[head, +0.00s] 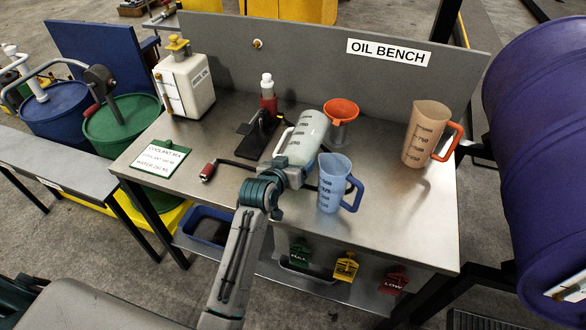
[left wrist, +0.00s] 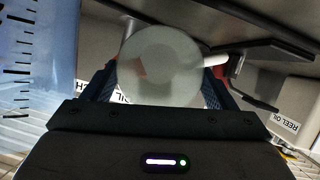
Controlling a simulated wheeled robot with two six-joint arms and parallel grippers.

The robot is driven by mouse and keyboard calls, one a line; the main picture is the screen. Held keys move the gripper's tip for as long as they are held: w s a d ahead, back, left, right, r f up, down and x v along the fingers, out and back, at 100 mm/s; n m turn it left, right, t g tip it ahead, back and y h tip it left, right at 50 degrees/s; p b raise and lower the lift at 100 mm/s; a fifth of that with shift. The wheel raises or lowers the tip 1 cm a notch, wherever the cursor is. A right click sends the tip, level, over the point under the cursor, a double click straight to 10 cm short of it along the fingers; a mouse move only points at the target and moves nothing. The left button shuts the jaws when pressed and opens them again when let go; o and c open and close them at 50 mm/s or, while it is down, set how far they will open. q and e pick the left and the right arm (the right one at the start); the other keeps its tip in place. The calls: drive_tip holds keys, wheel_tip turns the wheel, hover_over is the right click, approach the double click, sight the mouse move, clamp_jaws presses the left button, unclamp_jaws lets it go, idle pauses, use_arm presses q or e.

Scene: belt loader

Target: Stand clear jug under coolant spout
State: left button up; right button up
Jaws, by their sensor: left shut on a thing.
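My left gripper (head: 292,172) is shut on the clear jug (head: 306,135), a pale translucent jug with dark markings and its handle on the left side. The jug leans in the head view, over the middle of the bench; a gap to the bench top cannot be judged. In the left wrist view its round end (left wrist: 165,65) shows between my fingers, handle to the right. At the left stand a green drum (head: 120,122) and a blue drum (head: 52,105) with pump fittings; which spout is the coolant one is unclear. My right gripper is not in view.
A blue jug (head: 333,183) stands close right of my left gripper, and an orange-handled jug (head: 427,135) farther right. A red funnel (head: 341,110), a black stand (head: 258,135), a white canister (head: 186,85) and a coolant card (head: 160,160) occupy the bench. The front right bench top is clear.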

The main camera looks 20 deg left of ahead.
use_arm(q)
drive_tip(key=shift+w+f, duration=0.15)
drive_tip(key=shift+w, duration=0.05)
drive_tip(key=shift+f+p, duration=0.5)
drive_tip(key=shift+f, duration=1.2)
drive_tip(key=o, duration=1)
